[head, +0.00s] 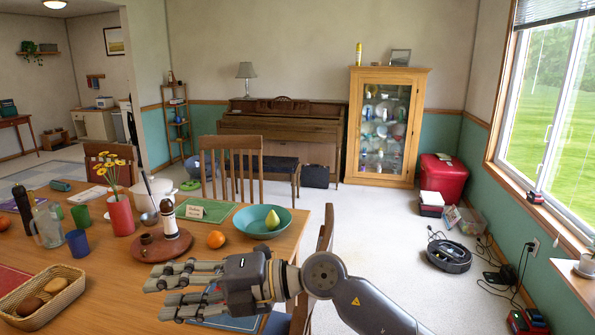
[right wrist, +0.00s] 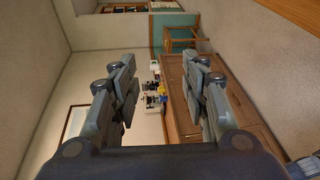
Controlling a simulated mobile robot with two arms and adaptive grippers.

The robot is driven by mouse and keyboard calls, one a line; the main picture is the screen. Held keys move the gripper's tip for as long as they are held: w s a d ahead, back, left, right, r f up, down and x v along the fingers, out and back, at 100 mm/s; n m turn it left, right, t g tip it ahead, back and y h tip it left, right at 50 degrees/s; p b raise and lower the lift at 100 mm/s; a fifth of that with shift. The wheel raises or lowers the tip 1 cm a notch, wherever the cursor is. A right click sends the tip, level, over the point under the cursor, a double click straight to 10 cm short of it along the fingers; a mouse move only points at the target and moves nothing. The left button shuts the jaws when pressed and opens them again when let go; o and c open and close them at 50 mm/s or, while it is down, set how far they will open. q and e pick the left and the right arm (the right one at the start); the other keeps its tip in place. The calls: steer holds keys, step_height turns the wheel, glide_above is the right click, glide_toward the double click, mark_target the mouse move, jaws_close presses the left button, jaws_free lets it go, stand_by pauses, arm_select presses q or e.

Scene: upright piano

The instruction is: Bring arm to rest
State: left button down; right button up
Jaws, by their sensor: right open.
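My right arm (head: 362,302) reaches in from the lower right in the head view. Its gripper (head: 172,288) points left, in front of the table's near right part. The fingers are apart with nothing between them. The right wrist view also shows the open fingers of this gripper (right wrist: 153,80), with only distant room between them. My left arm and gripper are in neither view.
The wooden table (head: 112,262) bears a bread basket (head: 40,297), a red vase (head: 121,215), an orange (head: 216,239) and a teal bowl (head: 262,222) with a pear. A chair (head: 326,228) stands at its right edge. Carpet (head: 375,232) lies open beyond, with a robot vacuum (head: 449,256) at right.

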step_height(320, 180, up, 6)
steer(key=d+m+t+y, duration=0.2)
steer(key=m+t+y, duration=0.1)
steer(key=m+y, duration=0.15)
steer(key=w+d+r+m+t+h, duration=0.15)
steer(key=w+d+m+t, duration=0.45)
steer(key=d+m+t, duration=0.6)
steer(key=w+d+f+m+t+h, duration=0.1)
steer(key=d+f+m+t+h, duration=0.2)
steer(key=d+f+m+h, duration=1.6)
steer(key=s+d+f+g+h, duration=0.1)
steer(key=s+d+f+g, duration=0.2)
steer(key=s+f, duration=0.35)
steer(key=s+d+f+g, duration=0.2)
steer(key=s+f+g, duration=0.2)
steer(key=f, duration=0.5)
steer(key=s+d+f+g, duration=0.1)
steer(key=s+f+g, duration=0.25)
steer(key=s, duration=0.55)
steer(key=s+d+f+g, duration=0.1)
steer(key=s+f+g, duration=0.3)
steer(key=s, duration=0.5)
step_height(320, 180, down, 28)
steer(key=s, duration=0.2)
steer(key=s+d+f+g, duration=0.2)
steer(key=s+f, duration=1.3)
steer(key=s, duration=0.1)
steer(key=shift+s+d+n+y, duration=0.2)
steer(key=shift+d+n+y, duration=0.1)
steer(key=shift+d+n, duration=0.1)
